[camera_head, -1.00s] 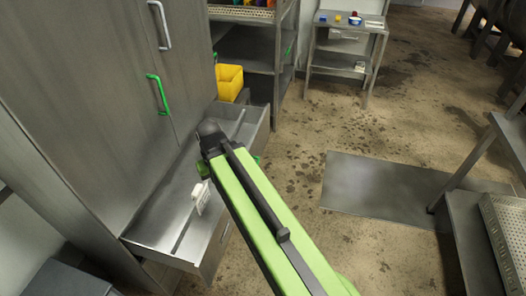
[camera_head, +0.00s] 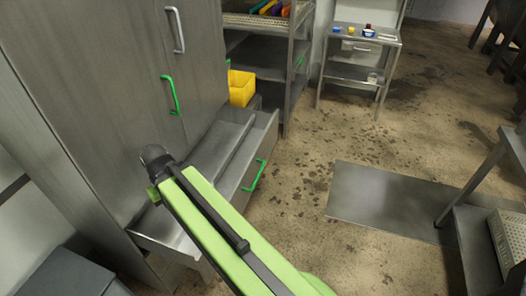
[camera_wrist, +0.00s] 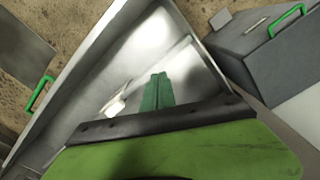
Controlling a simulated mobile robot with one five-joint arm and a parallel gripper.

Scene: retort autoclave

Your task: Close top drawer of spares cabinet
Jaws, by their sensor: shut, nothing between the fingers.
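The spares cabinet (camera_head: 85,110) is tall, grey metal, at the left of the head view. Its drawer (camera_head: 262,140) is pulled out below the doors, with a green handle (camera_head: 254,176) on its front. The wrist view looks down into the drawer (camera_wrist: 75,75), with its handle (camera_wrist: 40,93) at the left. My gripper (camera_wrist: 156,76) has green fingers pressed together, empty, over the drawer's interior. I cannot tell whether it touches the drawer. A small white item (camera_wrist: 115,106) lies inside. In the head view my arm crosses the drawer and hides the gripper.
A yellow bin (camera_head: 241,87) stands behind the drawer, beside a metal shelf rack (camera_head: 266,60). A small shelf table (camera_head: 362,48) is farther back. A grey box-like unit (camera_head: 68,274) is at lower left. Floor right of the drawer is clear, with a flat metal plate (camera_head: 385,200).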

